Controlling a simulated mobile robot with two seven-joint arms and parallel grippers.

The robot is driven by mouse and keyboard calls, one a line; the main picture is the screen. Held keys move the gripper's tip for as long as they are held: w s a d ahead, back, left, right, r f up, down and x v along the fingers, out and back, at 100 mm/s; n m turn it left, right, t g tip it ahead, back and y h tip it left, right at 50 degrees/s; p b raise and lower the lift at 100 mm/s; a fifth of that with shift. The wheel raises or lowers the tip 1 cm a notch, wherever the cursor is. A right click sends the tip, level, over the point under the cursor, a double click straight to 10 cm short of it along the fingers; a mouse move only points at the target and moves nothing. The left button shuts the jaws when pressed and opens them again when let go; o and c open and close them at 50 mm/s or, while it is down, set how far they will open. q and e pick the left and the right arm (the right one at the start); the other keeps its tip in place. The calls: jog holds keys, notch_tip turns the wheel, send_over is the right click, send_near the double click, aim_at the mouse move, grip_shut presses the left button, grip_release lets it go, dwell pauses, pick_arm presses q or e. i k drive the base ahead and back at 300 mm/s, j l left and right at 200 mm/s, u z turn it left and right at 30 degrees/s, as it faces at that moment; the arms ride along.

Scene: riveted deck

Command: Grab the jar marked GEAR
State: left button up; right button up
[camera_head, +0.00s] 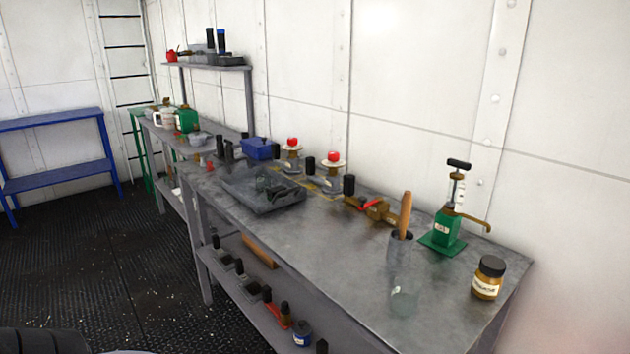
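An amber jar (487,286) with a black lid stands upright near the right end of the grey workbench (350,240). It has a pale label with dark lettering that is too small to read surely. A small blue jar (302,334) with a pale label stands on the bench's lower shelf, near the bottom of the view. Its lettering is also unreadable. I cannot tell which jar, if either, is marked GEAR. Neither of my grippers is in view.
A green hand pump (444,235) stands behind and left of the amber jar. A grey cup (400,246) holds a wooden-handled tool, with a clear glass item (403,301) in front. A grey tray (262,195) sits mid-bench. The dark floor (120,260) at left is open.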

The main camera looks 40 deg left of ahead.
aim_at(262, 178)
jog(key=u, duration=1.75)
jog(key=i+j+z, duration=0.1)
jog(key=z, duration=0.3)
jog(key=i+j+z, duration=0.1)
jog(key=z, duration=0.3)
jog(key=i+j+z, duration=0.2)
jog(key=j, duration=0.15)
jog(key=j+z, duration=0.15)
jog(key=j, duration=0.25)
